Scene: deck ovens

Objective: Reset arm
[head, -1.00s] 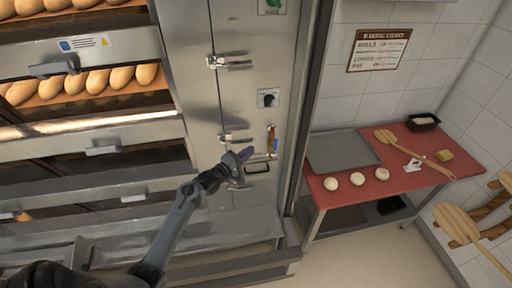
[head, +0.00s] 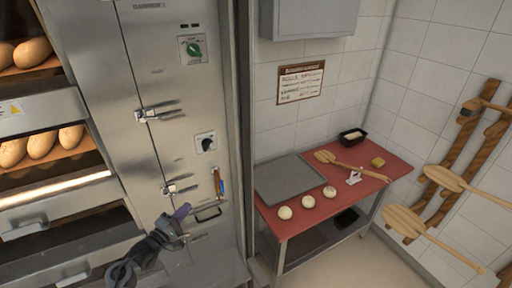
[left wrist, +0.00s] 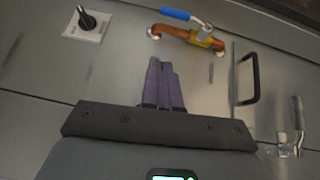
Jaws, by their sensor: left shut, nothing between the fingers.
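My left gripper (head: 181,213) is in front of the steel oven-side panel (head: 165,85), below the valve with the blue lever (head: 219,183). In the left wrist view its purple fingers (left wrist: 163,82) are together with nothing between them. The copper valve pipe (left wrist: 180,37) lies beyond the fingertips in that view, apart from them. A black handle (left wrist: 247,79) is to the right of the fingers. My right gripper does not show in either view.
A red-topped table (head: 335,185) at the right bears a grey tray (head: 290,179), dough balls (head: 308,202) and a wooden peel (head: 350,166). More peels (head: 430,232) hang on the tiled wall. Oven decks with bread (head: 42,145) are at the left. Floor shows below the table.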

